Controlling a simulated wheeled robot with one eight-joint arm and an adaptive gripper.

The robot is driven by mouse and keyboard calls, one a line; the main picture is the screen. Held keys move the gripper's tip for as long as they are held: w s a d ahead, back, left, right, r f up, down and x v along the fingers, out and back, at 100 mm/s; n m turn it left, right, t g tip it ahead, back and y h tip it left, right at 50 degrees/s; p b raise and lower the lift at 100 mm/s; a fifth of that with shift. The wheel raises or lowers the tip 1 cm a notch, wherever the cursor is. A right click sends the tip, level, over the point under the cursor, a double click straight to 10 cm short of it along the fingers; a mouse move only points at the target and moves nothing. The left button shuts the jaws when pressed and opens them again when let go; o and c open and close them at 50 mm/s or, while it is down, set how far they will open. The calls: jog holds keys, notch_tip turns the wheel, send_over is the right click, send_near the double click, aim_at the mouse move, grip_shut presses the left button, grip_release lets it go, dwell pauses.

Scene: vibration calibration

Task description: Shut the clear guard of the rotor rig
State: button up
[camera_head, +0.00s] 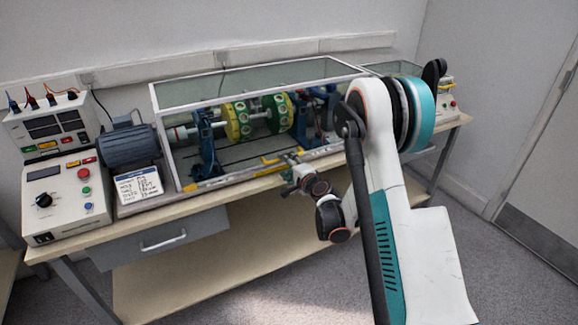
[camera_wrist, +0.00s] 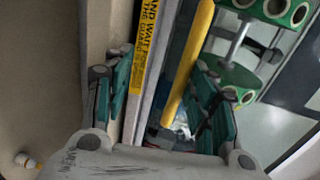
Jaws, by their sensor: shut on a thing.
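The clear guard (camera_head: 260,92) is a white-framed box with see-through panels over the rotor rig. Its front lower edge lies low along the front of the rig; I cannot tell whether it is fully seated. The rotor's green and yellow discs (camera_head: 238,120) show through it, and a green disc (camera_wrist: 282,10) shows in the wrist view. My gripper (camera_head: 293,160) is at the middle of the guard's front lower edge. In the wrist view, my gripper (camera_wrist: 163,72) has its fingers either side of the yellow handle bar (camera_wrist: 189,65) and a pale rail with a yellow warning label (camera_wrist: 147,45).
A blue-grey motor (camera_head: 130,146) and a control box with knob and buttons (camera_head: 68,197) stand left of the guard. A white notice card (camera_head: 138,185) lies in front of the motor. A drawer (camera_head: 160,240) is under the bench. The floor in front is clear.

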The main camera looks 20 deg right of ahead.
jog(key=shift+c, duration=0.2)
jog(key=v, duration=0.7)
jog(key=shift+s, duration=0.2)
jog(key=shift+r, duration=0.15)
jog(key=s+a+r+n+g, duration=0.2)
jog(key=s+a+r+n, duration=0.25)
jog(key=s+r, duration=0.25)
jog(key=s+a+r+n+g, duration=0.3)
jog(key=s+r+n, duration=0.2)
jog(key=s+r, duration=0.25)
jog(key=s+d+n+g+h, duration=0.2)
jog(key=s+n, duration=0.4)
jog(key=s, duration=1.7)
jog(key=shift+s+d+r+g+h, duration=0.2)
jog(key=shift+s+r+g+h, duration=0.25)
jog(key=shift+g, duration=0.25)
jog(key=shift+w, duration=0.1)
